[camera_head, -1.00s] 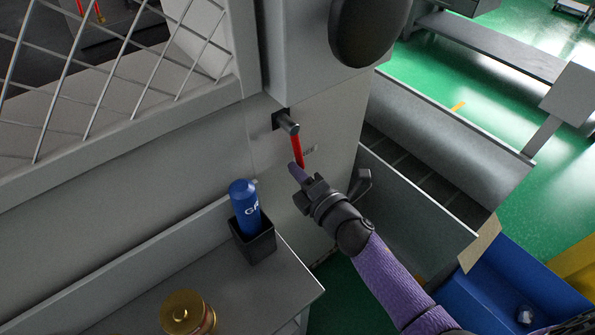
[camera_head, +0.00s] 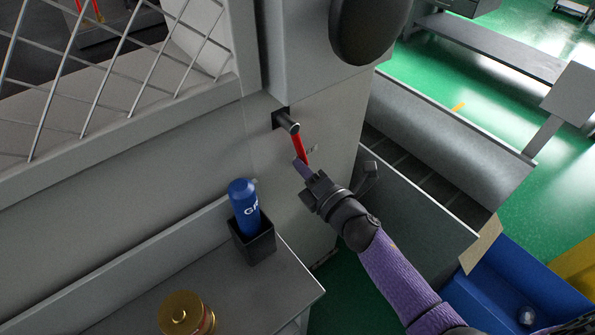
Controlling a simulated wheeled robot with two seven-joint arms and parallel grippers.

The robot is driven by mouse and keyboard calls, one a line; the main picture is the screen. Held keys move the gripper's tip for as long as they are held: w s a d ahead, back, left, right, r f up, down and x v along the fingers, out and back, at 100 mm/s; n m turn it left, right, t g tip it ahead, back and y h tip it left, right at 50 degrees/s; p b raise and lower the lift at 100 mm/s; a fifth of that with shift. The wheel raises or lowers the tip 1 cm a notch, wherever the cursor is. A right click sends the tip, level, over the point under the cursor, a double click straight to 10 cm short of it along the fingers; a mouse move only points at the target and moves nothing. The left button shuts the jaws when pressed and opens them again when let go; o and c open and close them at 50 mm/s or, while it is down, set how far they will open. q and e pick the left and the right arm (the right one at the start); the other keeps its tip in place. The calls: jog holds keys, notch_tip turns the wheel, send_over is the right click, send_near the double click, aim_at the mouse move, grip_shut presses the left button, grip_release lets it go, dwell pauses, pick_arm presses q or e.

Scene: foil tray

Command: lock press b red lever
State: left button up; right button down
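The red lever (camera_head: 299,146) hangs down from a dark round pivot (camera_head: 288,122) on the side of the grey press (camera_head: 320,110). The gripper's dark body and wrist lie below and to the right. Its other finger is not clear, so its opening cannot be read. My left gripper is not in view.
A blue bottle (camera_head: 244,205) stands in a black holder (camera_head: 254,243) on a grey shelf (camera_head: 220,282), left of my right arm. A brass-coloured can (camera_head: 184,312) stands in front. A wire mesh guard (camera_head: 110,70) is at upper left. A blue bin (camera_head: 500,285) is at lower right.

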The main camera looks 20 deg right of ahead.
jog(key=d+n, duration=0.1)
jog(key=n, duration=0.1)
jog(key=w+d+r+n+b, duration=0.1)
jog(key=d+n, duration=0.1)
jog(key=n, duration=0.1)
jog(key=w+d+r+n+b, duration=0.1)
jog(key=d+n, duration=0.1)
jog(key=shift+d+r+n, duration=0.15)
jog(key=shift+d+n, duration=0.05)
jog(key=shift+n, duration=0.2)
jog(key=n, duration=0.1)
jog(key=d+r+n, duration=0.1)
jog(key=r+n, duration=0.1)
jog(key=shift+w+d+r+n+y, duration=0.15)
jog(key=shift+w+d+n+y, duration=0.1)
jog(key=shift+d+n+y, duration=0.1)
jog(key=shift+w+d+r+n, duration=0.1)
jog(key=shift+d+r+n, duration=0.1)
jog(key=shift+r+n, duration=0.3)
jog(key=shift+w+d+r+n, duration=0.15)
jog(key=shift+r+n, duration=0.15)
jog(key=shift+n, duration=0.25)
jog(key=shift+d+r+n, duration=0.2)
jog(key=shift+r+n, duration=0.45)
jog(key=shift+n, duration=0.25)
